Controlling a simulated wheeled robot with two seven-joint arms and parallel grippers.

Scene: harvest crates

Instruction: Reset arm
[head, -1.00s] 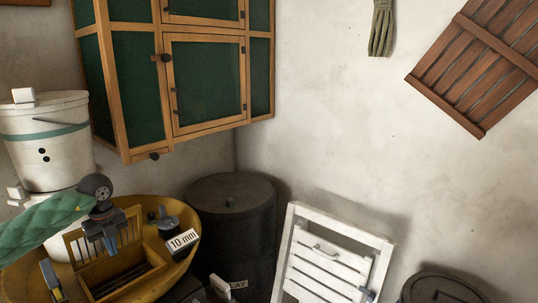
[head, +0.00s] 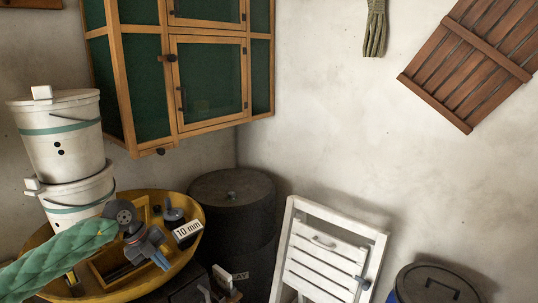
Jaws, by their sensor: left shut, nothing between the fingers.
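My left gripper (head: 160,260) is at the end of the green-sleeved arm that comes in from the lower left in the head view. It is shut and empty, tilted down to the right, over the yellow round basin (head: 192,250). The gripper and arm hide part of the basin and its wooden-looking divided insert (head: 104,272). I cannot tell whether the fingertips touch anything below. My right gripper is not in view.
A white label reading "10 mm" (head: 187,230) sits at the basin's right rim. White lidded buckets (head: 60,140) are stacked behind it on the left.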

